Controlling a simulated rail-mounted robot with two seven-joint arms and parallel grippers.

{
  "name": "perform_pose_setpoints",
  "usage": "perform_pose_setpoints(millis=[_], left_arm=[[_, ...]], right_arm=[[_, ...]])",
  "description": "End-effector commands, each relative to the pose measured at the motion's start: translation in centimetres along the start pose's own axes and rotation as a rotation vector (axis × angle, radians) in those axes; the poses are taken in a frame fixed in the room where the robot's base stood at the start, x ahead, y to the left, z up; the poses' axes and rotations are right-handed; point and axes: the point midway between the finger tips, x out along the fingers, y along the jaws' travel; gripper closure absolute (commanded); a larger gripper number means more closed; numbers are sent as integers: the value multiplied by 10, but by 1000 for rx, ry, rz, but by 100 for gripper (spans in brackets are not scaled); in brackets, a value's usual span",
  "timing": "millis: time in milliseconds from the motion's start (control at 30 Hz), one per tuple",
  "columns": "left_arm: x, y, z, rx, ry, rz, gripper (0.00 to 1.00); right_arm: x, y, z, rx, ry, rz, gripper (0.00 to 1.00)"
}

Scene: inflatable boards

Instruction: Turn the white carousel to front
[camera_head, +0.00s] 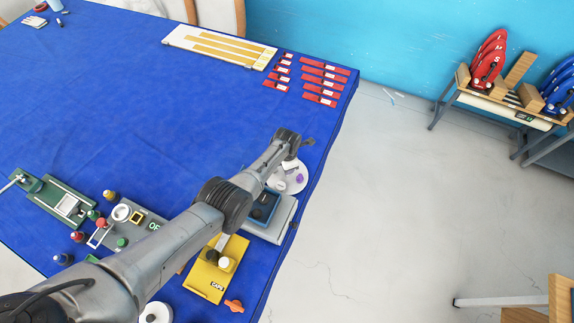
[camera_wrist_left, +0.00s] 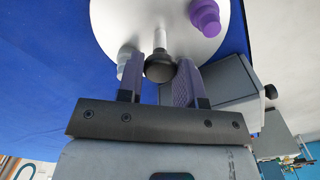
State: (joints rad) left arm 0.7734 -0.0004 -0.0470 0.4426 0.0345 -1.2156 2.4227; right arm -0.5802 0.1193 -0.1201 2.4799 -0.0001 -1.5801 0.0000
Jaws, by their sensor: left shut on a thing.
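The white carousel (camera_head: 297,185) is a round disc near the right edge of the blue table, partly hidden by my left arm. Its white plate (camera_wrist_left: 140,22) fills the top of the left wrist view. A purple piece (camera_wrist_left: 205,17) sits on it, and a pale piece (camera_wrist_left: 126,58) shows beside one finger. A dark round knob (camera_wrist_left: 159,67) on a light rod sticks out from the plate. My left gripper (camera_wrist_left: 159,72) is shut on the knob, which lies between its two fingers. The left gripper's fingertips are hard to see in the head view.
A blue and grey box (camera_head: 272,225) stands just in front of the carousel, with a yellow block (camera_head: 205,280) nearer. Green and grey devices lie front left. Red labelled tags (camera_head: 325,76) and a white board with yellow strips (camera_head: 175,38) lie at the back. The table's middle is clear.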

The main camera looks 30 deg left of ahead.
Motion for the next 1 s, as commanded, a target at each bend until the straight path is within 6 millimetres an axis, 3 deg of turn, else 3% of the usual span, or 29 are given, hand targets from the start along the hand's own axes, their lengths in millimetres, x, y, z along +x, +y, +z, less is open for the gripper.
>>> perform_pose_setpoints(millis=[267, 300, 533, 833, 1000], left_arm=[[1, 0, -1, 0, 1, 0, 100], [1, 0, -1, 0, 1, 0, 64], [0, 0, 0, 0, 1, 0, 42], [-3, 0, 0, 1, 0, 0, 41], [-24, 0, 0, 0, -2, 0, 41]], right_arm=[[0, -1, 0, 4, 1, -3, 57], [0, -1, 0, 4, 1, -3, 57], [0, -1, 0, 4, 1, -3, 57], [-2, 1, 0, -3, 0, 3, 57], [-17, 2, -5, -6, -1, 5, 57]])
